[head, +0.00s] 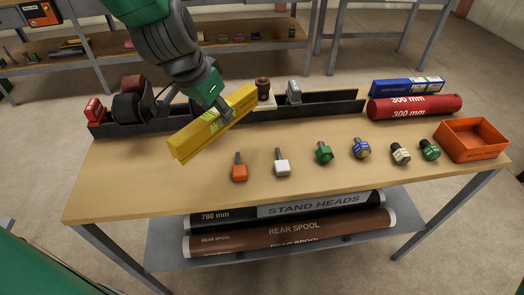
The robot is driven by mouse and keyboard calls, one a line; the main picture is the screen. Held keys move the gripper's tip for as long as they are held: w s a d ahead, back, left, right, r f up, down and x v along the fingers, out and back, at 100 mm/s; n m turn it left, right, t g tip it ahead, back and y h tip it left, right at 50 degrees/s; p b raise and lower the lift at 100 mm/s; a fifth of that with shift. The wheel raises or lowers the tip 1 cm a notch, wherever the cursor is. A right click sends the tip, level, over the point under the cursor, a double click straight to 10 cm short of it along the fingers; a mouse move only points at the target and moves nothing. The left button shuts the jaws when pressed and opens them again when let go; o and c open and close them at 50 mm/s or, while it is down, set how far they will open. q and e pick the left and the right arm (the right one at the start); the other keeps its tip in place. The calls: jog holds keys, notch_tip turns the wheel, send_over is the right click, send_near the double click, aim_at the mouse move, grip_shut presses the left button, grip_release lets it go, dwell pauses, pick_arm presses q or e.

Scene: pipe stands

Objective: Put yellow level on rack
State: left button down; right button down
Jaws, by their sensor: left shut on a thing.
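The yellow level (195,135) is a long box-shaped bar, held tilted above the left half of the wooden table. My left gripper (222,106) comes from above and is shut on the level near its middle. The level's near end points down and left, its far end up and right. A long dark rack-like channel (332,107) runs along the back of the table, and the level covers part of it. I cannot tell whether the level touches it. My right gripper is not in view.
Several fittings, including an orange one (239,172), stand in a row in front. A red cylinder (414,107), a blue box (392,88) and an orange bin (470,152) are at the right. Labelled pipes (290,236) lie on the lower shelf. The table's front left is clear.

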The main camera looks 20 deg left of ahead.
aim_at(201, 120)
pick_arm(q)
notch_tip(201, 120, down, 5)
jog(key=shift+d+r+b, duration=0.1)
jog(key=shift+d+b, duration=0.05)
jog(key=shift+b, duration=0.65)
jog(key=shift+a+f, duration=0.55)
jog(key=shift+f, duration=0.25)
jog(key=shift+a+f+b, duration=0.2)
jog(key=shift+f+b, duration=0.1)
jog(key=shift+f, duration=0.05)
jog(key=f+b, duration=0.1)
jog(key=f, duration=0.2)
jog(key=shift+d, duration=0.2)
jog(key=shift+d+r, duration=0.1)
jog(key=shift+d, duration=0.25)
jog(key=c, duration=1.3)
grip_release()
jog(key=shift+a, duration=0.15)
jog(key=shift+o, duration=0.6)
jog(key=shift+a+f, duration=0.25)
jog(key=shift+a, duration=0.1)
jog(key=shift+s+d+r, duration=0.1)
jog(key=shift+d+r, duration=0.05)
jog(key=shift+r, duration=0.25)
jog(key=p+v, duration=0.3)
jog(key=v, duration=0.8)
jog(key=shift+s+r+p, duration=0.2)
jog(key=shift+r+p, duration=0.1)
jog(key=shift+p, duration=0.05)
jog(key=shift+d, duration=0.1)
